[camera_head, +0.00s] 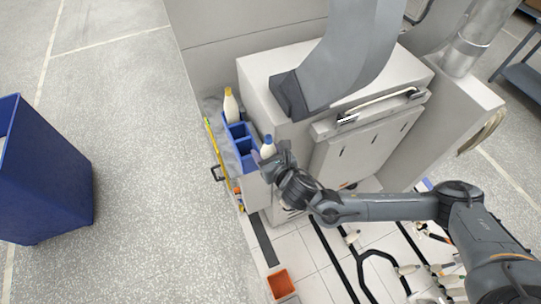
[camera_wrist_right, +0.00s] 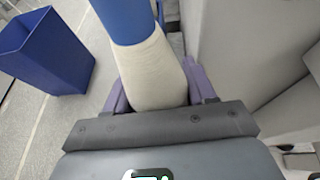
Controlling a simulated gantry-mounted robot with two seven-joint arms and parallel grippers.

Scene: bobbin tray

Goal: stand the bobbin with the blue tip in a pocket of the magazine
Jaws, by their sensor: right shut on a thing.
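The bobbin with the blue tip (camera_head: 267,149) has a cream body and stands roughly upright, tip up, in my right gripper (camera_head: 273,158). In the right wrist view the bobbin's cream body (camera_wrist_right: 155,75) sits between the two purple fingers of the right gripper (camera_wrist_right: 158,92). The blue magazine (camera_head: 247,161) with open pockets is just left of the bobbin in the head view. A bobbin with a yellow tip (camera_head: 230,106) stands at its far end. The bobbin's lower end is hidden by the gripper. My left gripper is in neither view.
A grey machine housing (camera_head: 280,75) rises close to the right of the magazine. A large blue bin (camera_head: 45,180) stands on the floor at left. An orange-red container (camera_head: 281,284) is at the bottom. Several pale bobbins (camera_head: 408,269) and black tubing lie at lower right.

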